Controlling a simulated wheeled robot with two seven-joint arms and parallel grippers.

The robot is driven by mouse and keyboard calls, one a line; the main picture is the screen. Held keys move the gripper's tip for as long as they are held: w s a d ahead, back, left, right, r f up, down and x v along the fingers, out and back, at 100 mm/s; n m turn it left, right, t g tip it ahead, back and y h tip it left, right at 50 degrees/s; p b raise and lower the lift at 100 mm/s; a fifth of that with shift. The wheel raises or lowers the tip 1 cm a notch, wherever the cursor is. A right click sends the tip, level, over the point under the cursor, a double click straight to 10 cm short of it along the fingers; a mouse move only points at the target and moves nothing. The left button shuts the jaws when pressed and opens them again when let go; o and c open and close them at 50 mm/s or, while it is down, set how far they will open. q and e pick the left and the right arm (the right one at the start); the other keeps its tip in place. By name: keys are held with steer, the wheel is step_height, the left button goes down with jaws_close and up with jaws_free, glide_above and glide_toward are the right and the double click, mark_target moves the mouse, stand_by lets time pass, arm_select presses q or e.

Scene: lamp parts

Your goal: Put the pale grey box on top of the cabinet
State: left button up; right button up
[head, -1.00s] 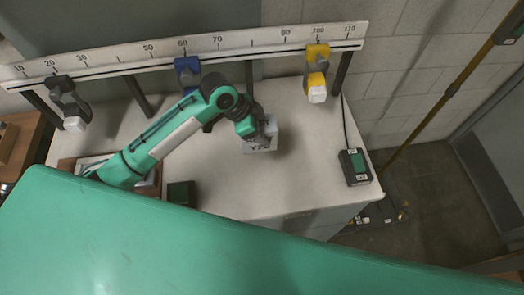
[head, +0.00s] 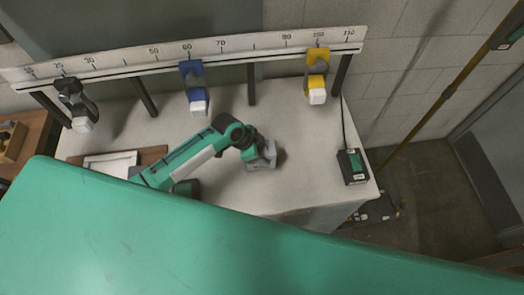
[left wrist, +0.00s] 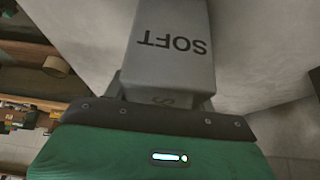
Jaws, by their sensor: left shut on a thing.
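The pale grey box (head: 264,163) is in my left gripper (head: 258,150), over the pale top of the cabinet (head: 225,125) in the head view. The gripper is shut on it and partly covers it. In the left wrist view the box (left wrist: 172,45) shows the word SOFT and sits between the fingers (left wrist: 168,92). I cannot tell whether the box touches the cabinet top or hangs just above it. My right gripper is not in view.
A ruled rail (head: 215,46) spans the back, with black (head: 75,100), blue (head: 193,85) and yellow (head: 317,75) fittings. A dark device with a green face (head: 353,165) is at the right edge. A clipboard (head: 115,162) lies left. The top right of the box is clear.

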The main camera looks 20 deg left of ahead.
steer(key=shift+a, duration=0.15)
arm_select(q)
steer(key=shift+f, duration=0.15)
steer(key=o, duration=1.1)
steer(key=shift+c, duration=0.2)
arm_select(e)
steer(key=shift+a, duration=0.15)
